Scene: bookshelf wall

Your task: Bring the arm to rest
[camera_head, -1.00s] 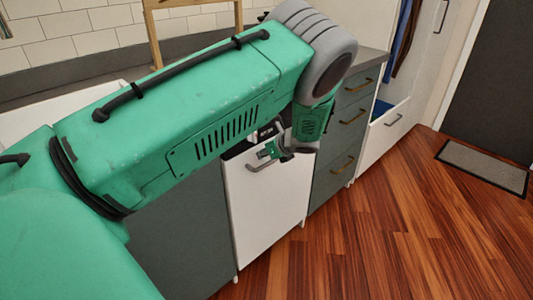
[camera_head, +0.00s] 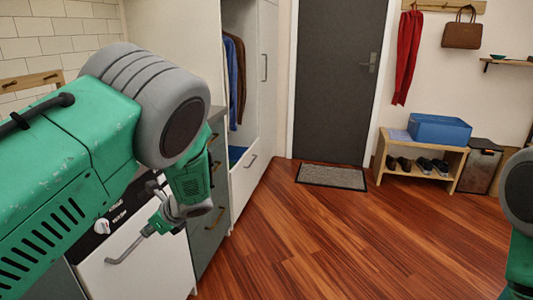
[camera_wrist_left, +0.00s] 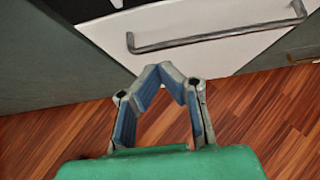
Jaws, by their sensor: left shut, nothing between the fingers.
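My left arm (camera_head: 60,170), green with a grey elbow, reaches across the left of the head view. My left gripper (camera_head: 158,224) hangs in front of the white appliance front (camera_head: 155,268), close to its bar handle (camera_head: 125,250). In the left wrist view the gripper (camera_wrist_left: 161,68) has its blue-lined fingers shut, with nothing between them. There the handle (camera_wrist_left: 215,36) shows beyond the fingertips, apart from them in the picture. Part of my right arm (camera_head: 520,200) shows at the right edge; its gripper is out of view.
Grey-green drawers (camera_head: 212,220) and an open wardrobe (camera_head: 241,155) stand beyond the appliance. A doormat (camera_head: 331,177) lies before a dark door (camera_head: 338,80). A shoe bench (camera_head: 420,175) with a blue box (camera_head: 439,130) stands at the right. The wooden floor between is clear.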

